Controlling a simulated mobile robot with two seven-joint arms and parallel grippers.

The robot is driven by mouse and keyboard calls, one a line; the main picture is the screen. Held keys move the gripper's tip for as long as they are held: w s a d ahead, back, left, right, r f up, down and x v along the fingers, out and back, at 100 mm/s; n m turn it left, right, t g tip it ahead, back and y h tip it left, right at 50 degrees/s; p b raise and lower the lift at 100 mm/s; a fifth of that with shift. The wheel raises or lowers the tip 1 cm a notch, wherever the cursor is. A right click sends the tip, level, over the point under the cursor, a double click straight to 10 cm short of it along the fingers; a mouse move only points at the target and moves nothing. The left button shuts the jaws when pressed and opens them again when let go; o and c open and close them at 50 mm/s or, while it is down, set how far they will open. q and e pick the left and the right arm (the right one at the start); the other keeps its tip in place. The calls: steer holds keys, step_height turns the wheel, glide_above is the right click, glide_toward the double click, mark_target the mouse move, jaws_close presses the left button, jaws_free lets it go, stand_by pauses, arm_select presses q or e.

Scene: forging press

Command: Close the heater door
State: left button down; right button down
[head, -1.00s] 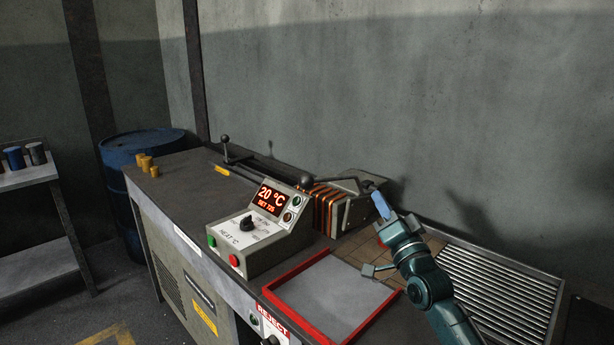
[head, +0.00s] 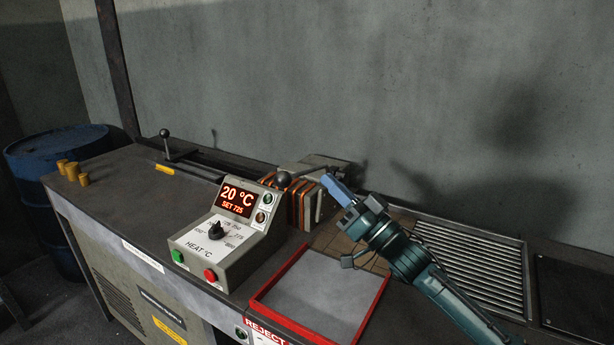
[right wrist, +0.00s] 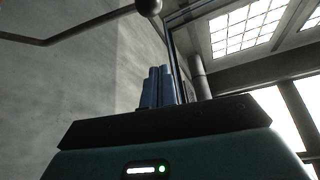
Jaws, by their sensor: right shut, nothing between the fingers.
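The heater (head: 300,204), wrapped in orange coils, stands on the bench behind the control box. A light grey plate (head: 318,206) shows at its right end; I cannot tell whether this is the door or how far the door stands open. A dark ball knob (head: 283,179) shows above the coils. My right gripper (head: 332,184) is shut and empty, its blue fingers pointing up and left in front of the heater's right end. Contact is not clear. In the right wrist view the fingers (right wrist: 160,86) are together, below a rod with a ball knob (right wrist: 148,6). My left gripper is out of view.
The control box (head: 230,235) reads 20 °C, set 725. A red-rimmed tray (head: 374,305) lies in front of my right arm, and a slatted grate (head: 470,262) lies to its right. A lever (head: 165,148) and several brass cylinders (head: 72,172) are at the bench's left.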

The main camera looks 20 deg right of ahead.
steer(key=p+x, duration=0.2)
steer(key=x, duration=0.7)
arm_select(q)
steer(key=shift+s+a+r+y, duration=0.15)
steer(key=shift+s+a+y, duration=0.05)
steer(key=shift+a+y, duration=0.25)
arm_select(e)
steer(key=shift+a+f, duration=0.2)
steer(key=shift+f, duration=0.4)
steer(key=shift+a+f, duration=0.2)
steer(key=shift+f, duration=0.4)
steer(key=shift+a+f, duration=0.25)
steer(key=shift+f, duration=0.4)
